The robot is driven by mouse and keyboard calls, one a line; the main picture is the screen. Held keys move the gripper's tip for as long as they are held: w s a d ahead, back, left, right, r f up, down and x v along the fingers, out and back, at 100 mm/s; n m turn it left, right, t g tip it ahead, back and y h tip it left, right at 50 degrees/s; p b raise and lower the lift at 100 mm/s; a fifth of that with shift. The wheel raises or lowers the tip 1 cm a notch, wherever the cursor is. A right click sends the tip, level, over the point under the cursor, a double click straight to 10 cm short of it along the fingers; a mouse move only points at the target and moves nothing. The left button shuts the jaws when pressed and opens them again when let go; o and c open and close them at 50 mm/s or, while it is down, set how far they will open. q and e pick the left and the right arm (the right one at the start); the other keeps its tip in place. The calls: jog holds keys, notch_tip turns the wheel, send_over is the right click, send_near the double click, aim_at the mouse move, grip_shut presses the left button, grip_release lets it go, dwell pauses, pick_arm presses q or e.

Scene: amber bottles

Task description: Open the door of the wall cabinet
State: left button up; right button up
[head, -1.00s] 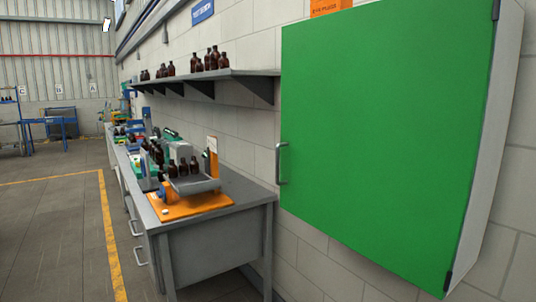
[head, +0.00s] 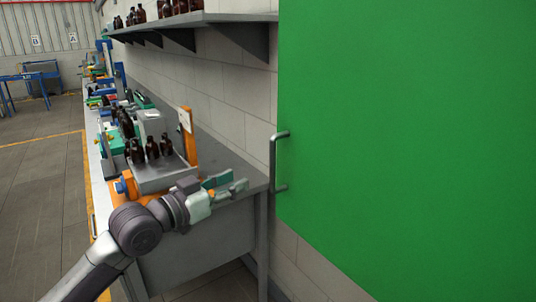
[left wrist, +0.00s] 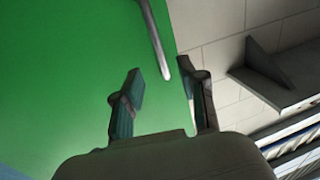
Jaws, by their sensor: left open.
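The wall cabinet's green door (head: 410,140) is shut and fills the right side of the head view. Its grey bar handle (head: 273,165) stands upright at the door's left edge. My left gripper (head: 238,186) is open and empty, to the left of the handle and apart from it in the head view. In the left wrist view the door (left wrist: 60,70) fills the left, and the handle (left wrist: 156,40) ends just beyond the gap between the open fingers (left wrist: 165,105). My right gripper is not in view.
A grey workbench (head: 200,240) runs along the wall at left, with an orange board and several amber bottles (head: 152,150). A wall shelf (head: 190,20) with more bottles is above it; its bracket shows in the left wrist view. The floor at left is open.

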aim_at(271, 164)
pick_arm(q)
jog(key=p+x, duration=0.3)
jog(key=x, duration=0.8)
jog(key=shift+d+r, duration=0.15)
jog(key=shift+d, duration=0.25)
jog(key=shift+w+d, duration=0.2)
jog(key=shift+w, duration=0.05)
jog(key=shift+w+d, duration=0.1)
jog(key=shift+w, duration=0.05)
jog(key=c, duration=0.8)
grip_shut()
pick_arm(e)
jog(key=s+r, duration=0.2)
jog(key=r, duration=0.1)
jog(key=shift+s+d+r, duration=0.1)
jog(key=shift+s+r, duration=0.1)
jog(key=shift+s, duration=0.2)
